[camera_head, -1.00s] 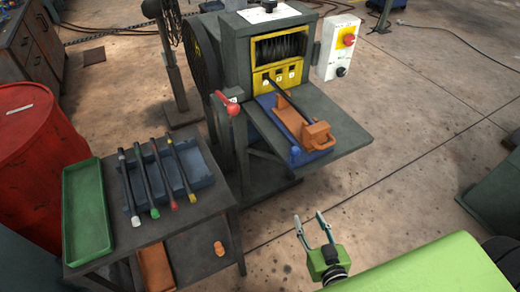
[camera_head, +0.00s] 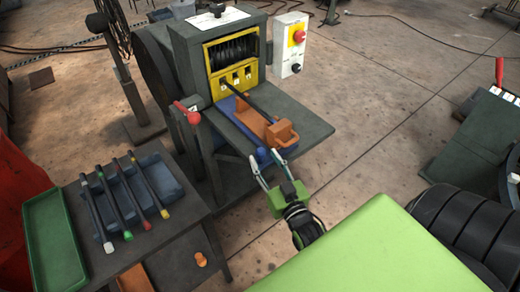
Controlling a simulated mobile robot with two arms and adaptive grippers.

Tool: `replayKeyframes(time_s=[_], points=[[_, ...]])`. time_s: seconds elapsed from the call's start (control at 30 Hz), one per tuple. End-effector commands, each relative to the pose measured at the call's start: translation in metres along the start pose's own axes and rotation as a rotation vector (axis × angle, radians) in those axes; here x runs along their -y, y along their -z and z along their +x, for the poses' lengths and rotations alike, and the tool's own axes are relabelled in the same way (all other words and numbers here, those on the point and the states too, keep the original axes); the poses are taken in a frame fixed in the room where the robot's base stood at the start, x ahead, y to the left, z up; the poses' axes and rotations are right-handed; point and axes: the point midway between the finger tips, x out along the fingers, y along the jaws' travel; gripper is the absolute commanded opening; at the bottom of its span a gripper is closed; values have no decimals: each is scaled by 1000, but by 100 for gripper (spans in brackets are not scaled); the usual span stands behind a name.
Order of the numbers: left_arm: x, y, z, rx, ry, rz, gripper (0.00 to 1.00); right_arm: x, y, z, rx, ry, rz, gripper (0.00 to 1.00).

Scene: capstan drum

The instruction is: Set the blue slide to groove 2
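The blue slide (camera_head: 221,104) lies on the grey shelf of the capstan machine, under an orange carriage (camera_head: 262,124). Its round blue knob (camera_head: 262,154) is at the front edge. A black rod runs from the carriage to the yellow panel (camera_head: 234,77), which has three white labels; I cannot tell for sure which groove it lines up with. My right gripper (camera_head: 267,158) has its two fingers apart at the shelf's front edge, with the knob between or just behind the tips. Contact is not clear. My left gripper is not in view.
A side table at the left holds a green tray (camera_head: 47,238), a blue tray (camera_head: 160,180) and several black rods with coloured ends. A red-handled lever (camera_head: 188,113) stands left of the shelf. A switch box (camera_head: 290,46) is at the machine's right.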

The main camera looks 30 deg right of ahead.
Motion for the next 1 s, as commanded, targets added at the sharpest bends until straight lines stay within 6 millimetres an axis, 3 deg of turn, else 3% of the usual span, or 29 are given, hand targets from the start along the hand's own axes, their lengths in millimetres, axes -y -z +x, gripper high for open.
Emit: replayKeyframes(time_s=[0.1,0.3,0.67,0.8,1.0], points=[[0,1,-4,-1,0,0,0,0,2,19,-1,0,-1,39],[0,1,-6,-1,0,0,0,0,0,37,1,0,-1,39],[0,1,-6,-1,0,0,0,0,0,40,1,0,0,39],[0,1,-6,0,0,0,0,0,0,40,1,0,-1,3],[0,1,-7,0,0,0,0,-3,0,41,1,0,-2,0]])
